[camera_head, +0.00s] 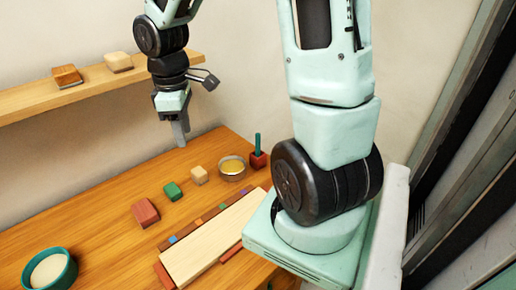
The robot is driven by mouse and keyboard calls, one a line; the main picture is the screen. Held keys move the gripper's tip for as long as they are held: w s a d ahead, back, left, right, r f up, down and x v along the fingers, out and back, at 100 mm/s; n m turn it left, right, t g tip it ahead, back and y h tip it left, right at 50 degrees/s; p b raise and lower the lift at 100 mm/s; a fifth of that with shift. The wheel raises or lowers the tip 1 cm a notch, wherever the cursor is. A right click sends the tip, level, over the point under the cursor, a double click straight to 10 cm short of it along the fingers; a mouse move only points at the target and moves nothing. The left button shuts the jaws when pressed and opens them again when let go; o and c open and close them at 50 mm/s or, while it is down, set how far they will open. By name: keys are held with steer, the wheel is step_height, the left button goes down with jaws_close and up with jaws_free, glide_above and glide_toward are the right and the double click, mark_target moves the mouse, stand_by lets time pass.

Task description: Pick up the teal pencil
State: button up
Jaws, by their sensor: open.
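The teal pencil (257,143) stands upright in a small dark red block-shaped holder (259,161) at the back right of the wooden table. Only its upper part shows. My gripper (181,134) points down above the back of the table, to the left of the pencil and apart from it. Its fingers are seen nearly edge-on; they are open and nothing shows between them.
A metal bowl (232,170) stands just left of the holder. A beige block (199,175), green block (173,191) and red block (145,213) lie farther left. A pale board (215,242) lies in front. A wall shelf (35,99) is behind, left.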

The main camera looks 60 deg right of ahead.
steer(key=s+d, duration=0.2)
steer(key=d, duration=1.2)
steer(key=m, duration=0.1)
glide_above(258, 142)
steer(key=f, duration=0.8)
steer(key=d+f, duration=0.1)
steer(key=f, duration=0.3)
steer(key=shift+f, duration=0.35)
step_height(258, 142, down, 5)
steer(key=shift+w+a+f, duration=0.1)
steer(key=shift+w+a, duration=0.05)
jaws_close()
